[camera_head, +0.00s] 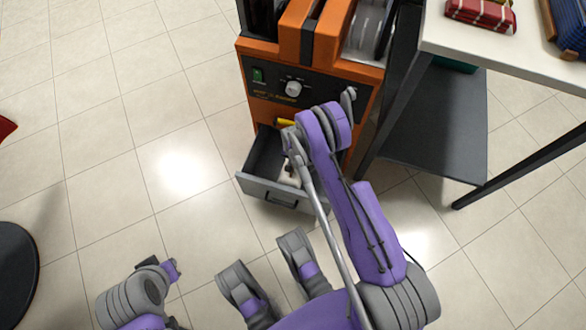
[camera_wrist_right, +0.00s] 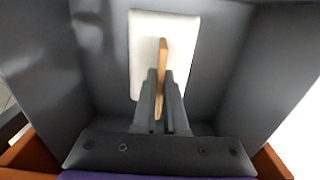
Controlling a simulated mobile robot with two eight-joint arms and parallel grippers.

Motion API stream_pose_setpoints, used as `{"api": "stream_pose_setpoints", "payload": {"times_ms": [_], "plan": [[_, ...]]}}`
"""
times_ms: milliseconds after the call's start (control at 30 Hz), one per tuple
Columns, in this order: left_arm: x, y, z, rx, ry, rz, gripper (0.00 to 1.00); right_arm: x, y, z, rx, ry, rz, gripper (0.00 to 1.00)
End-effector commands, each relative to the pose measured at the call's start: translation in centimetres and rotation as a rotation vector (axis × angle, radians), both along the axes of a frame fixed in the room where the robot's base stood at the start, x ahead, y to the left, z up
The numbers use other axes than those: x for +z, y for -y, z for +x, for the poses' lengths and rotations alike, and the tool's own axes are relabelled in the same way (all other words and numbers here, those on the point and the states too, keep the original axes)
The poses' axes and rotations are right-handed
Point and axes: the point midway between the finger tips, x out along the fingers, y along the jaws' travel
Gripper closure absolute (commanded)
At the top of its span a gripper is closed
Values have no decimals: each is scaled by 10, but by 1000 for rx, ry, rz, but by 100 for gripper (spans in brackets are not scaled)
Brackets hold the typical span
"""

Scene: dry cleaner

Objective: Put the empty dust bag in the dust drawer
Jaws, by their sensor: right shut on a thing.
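The grey dust drawer (camera_head: 262,191) is pulled out at the bottom front of an orange machine. In the right wrist view its dark grey walls and floor (camera_wrist_right: 226,60) surround my gripper. The dust bag, white and flat with a tan strip (camera_wrist_right: 145,45), is inside the drawer area. It shows as a small pale patch in the head view (camera_head: 290,177). My right gripper (camera_wrist_right: 161,80) points down into the drawer and is shut on the bag's tan strip. Whether the bag touches the drawer floor I cannot tell.
The orange machine (camera_head: 312,75) has a black control panel above the drawer. A table with a white top (camera_head: 480,45) and a dark lower shelf (camera_head: 440,120) stands to the right. A dark round thing (camera_head: 15,270) is at the left edge. The tiled floor left of the drawer is clear.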

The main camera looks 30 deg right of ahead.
Motion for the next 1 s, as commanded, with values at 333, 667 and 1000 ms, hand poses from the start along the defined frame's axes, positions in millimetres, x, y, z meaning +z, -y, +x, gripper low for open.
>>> {"api": "stream_pose_setpoints", "payload": {"times_ms": [333, 667, 1000], "plan": [[-6, 0, 1, 0, 1, 0, 100, -38, 0, 0, 0, 0, 0, 100], [-7, 0, 1, 0, 1, 0, 100, -44, 0, 0, 0, 0, 0, 100], [-7, 0, 1, 0, 1, 0, 100, -46, 0, 0, 0, 0, 0, 60]]}}
